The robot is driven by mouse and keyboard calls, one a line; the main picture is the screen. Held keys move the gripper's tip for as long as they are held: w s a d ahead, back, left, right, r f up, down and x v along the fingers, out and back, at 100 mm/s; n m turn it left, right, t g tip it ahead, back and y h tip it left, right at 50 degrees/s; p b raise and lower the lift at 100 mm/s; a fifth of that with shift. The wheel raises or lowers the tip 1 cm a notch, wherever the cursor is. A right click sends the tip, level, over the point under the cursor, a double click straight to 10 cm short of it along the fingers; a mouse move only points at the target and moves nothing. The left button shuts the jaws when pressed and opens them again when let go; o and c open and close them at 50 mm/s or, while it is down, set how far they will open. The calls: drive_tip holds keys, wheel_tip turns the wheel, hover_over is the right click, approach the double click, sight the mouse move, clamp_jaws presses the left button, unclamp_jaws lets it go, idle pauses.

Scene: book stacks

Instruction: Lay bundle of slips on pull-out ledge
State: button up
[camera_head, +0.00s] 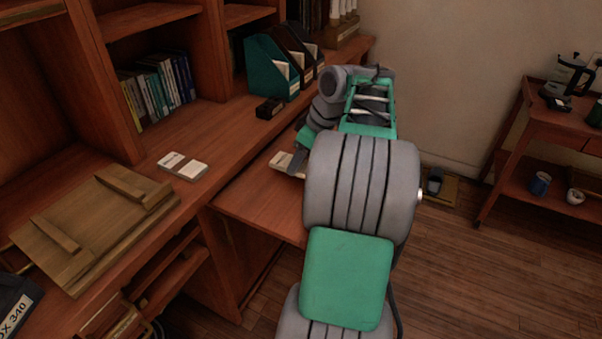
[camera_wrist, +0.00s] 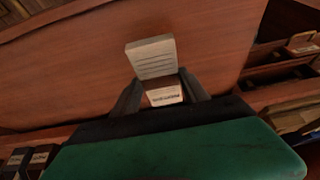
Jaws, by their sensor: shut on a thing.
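The bundle of slips (camera_wrist: 151,58) is a pale stack with lines of print and a brown-and-white labelled band at its near end. My gripper (camera_wrist: 162,92) is shut on that end, one finger on each side. In the head view the bundle (camera_head: 282,162) shows as a pale block at the tip of my gripper (camera_head: 294,161), over the far part of the pull-out ledge (camera_head: 258,207). The ledge's bare reddish wood also fills the wrist view (camera_wrist: 85,70). I cannot tell whether the bundle touches the ledge. My arm hides the ledge's right side.
A white pack (camera_head: 182,165) lies on the desk left of the ledge, near a wooden board (camera_head: 95,225). A small black box (camera_head: 270,108) and teal and dark file holders (camera_head: 272,68) stand behind. The ledge's near part is clear. A side cart (camera_head: 560,120) stands right.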

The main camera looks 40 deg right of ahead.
sight(304, 163)
drive_tip(key=f, duration=0.1)
drive_tip(key=f+b, duration=0.1)
drive_tip(key=f, duration=0.2)
drive_tip(key=shift+w+d+b, duration=0.3)
drive_tip(key=shift+d+b, duration=0.05)
drive_tip(key=shift+d, duration=0.05)
drive_tip(key=shift+f, duration=0.2)
drive_tip(key=o, duration=1.4)
drive_tip(key=p+v, duration=0.5)
drive_tip(key=v, duration=0.7)
drive_tip(key=shift+w+r+p, duration=0.1)
drive_tip(key=shift+r+p, duration=0.1)
drive_tip(key=shift+p, duration=0.1)
drive_tip(key=w+a+f+m+g, duration=0.1)
drive_tip(key=w+a+f, duration=0.1)
drive_tip(key=a, duration=0.9)
drive_tip(key=w+a+f+m, duration=0.1)
drive_tip(key=w+a+f, duration=0.1)
drive_tip(key=a, duration=0.9)
drive_tip(key=s+a+f, duration=0.2)
drive_tip(key=s+a, duration=0.1)
drive_tip(key=s+a+f+m+h, duration=0.1)
drive_tip(key=s+a+f, duration=0.2)
drive_tip(key=s+a, duration=0.1)
drive_tip(key=s+a+f+m+g, duration=0.1)
drive_tip(key=s+a+f, duration=0.2)
drive_tip(key=shift+s+a+h, duration=0.2)
drive_tip(key=shift+a+h, duration=0.1)
drive_tip(key=shift+a, duration=0.1)
